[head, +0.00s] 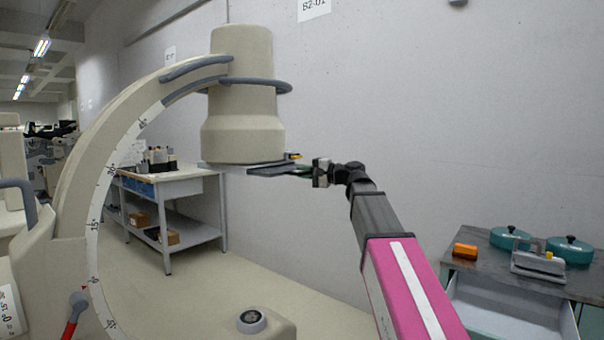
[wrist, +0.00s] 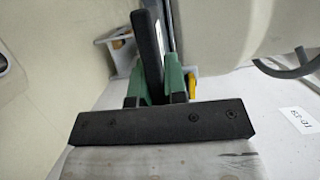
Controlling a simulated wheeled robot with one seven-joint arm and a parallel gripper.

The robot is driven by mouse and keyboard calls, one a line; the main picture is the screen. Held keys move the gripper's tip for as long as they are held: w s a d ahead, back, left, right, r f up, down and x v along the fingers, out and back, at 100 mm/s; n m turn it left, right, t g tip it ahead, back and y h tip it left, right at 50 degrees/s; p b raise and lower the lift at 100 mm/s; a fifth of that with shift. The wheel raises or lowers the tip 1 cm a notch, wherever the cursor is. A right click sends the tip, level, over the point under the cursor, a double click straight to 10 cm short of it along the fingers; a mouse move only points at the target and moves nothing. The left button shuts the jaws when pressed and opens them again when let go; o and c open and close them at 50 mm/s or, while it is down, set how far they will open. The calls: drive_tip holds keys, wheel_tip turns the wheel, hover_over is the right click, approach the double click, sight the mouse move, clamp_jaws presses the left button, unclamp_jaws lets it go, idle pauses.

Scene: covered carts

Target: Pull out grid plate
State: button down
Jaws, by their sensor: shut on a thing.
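My gripper (head: 302,171) is at the plate's right end. In the wrist view, the green fingers of my gripper (wrist: 155,84) are shut on the black plate (wrist: 149,45), one on each side of it. The contact itself is partly hidden by my dark wrist bar. A yellow part (wrist: 192,86) sits beside the right finger.
The curved C-arm (head: 100,185) stands at left. A workbench (head: 180,183) with bottles and blue bins is behind it. At right, a cart (head: 470,262) with an open drawer holds teal lidded pots and an orange box (head: 465,250).

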drive_tip(key=s+d, duration=1)
drive_tip(key=d, duration=0.2)
drive_tip(key=shift+d, duration=0.35)
idle(5.3)
